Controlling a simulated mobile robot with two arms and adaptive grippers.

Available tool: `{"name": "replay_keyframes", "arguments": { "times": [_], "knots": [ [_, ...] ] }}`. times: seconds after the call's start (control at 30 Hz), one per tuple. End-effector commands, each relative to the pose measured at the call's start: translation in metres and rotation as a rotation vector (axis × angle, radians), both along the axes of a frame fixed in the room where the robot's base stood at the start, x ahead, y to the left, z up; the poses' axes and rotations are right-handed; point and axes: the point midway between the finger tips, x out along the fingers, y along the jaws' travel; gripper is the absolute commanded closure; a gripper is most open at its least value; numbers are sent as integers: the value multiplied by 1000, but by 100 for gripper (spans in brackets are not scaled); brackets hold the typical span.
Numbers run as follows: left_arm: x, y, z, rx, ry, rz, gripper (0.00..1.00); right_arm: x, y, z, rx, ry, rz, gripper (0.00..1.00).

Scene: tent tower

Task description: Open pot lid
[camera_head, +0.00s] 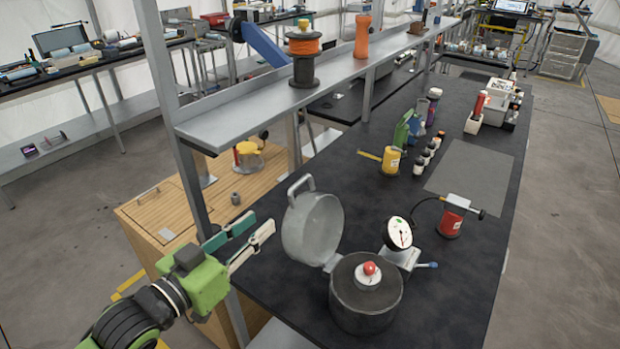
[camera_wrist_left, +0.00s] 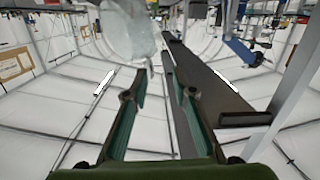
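A dark grey pot (camera_head: 366,305) stands on the black table near the front. Its round grey lid (camera_head: 312,230) with a bar handle is tipped up, nearly upright, at the pot's left edge. A red-topped knob piece (camera_head: 369,271) shows at the top centre of the pot. My left gripper (camera_head: 262,224) is left of the lid, apart from it, with its fingers pointing towards the upper right. In the left wrist view its two fingers (camera_wrist_left: 156,85) are spread with nothing between them. A pale rounded shape (camera_wrist_left: 128,30) lies beyond them, possibly the lid. My right gripper is not in view.
A gauge (camera_head: 399,233) and a red canister (camera_head: 452,216) stand right of the pot. A metal shelf (camera_head: 260,112) with an orange spool (camera_head: 304,45) and its post (camera_head: 175,110) rise behind my left gripper.

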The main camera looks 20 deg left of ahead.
Motion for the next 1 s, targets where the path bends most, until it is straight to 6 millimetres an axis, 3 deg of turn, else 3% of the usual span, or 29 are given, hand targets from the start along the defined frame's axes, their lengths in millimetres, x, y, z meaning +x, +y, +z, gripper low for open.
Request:
{"name": "replay_keyframes", "arguments": {
  "times": [0.03,0.13,0.53,0.6,1.0],
  "knots": [
    [-3,-5,16,-9,-34,-21,75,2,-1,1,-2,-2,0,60],
    [-5,-11,32,-25,-68,-42,75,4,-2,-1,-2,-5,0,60],
    [21,-21,30,-28,-76,-44,75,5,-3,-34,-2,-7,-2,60],
    [33,-24,37,-32,-73,-40,75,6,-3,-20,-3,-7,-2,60],
    [103,-50,36,-28,-71,-41,75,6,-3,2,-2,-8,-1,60]
  ]
}}
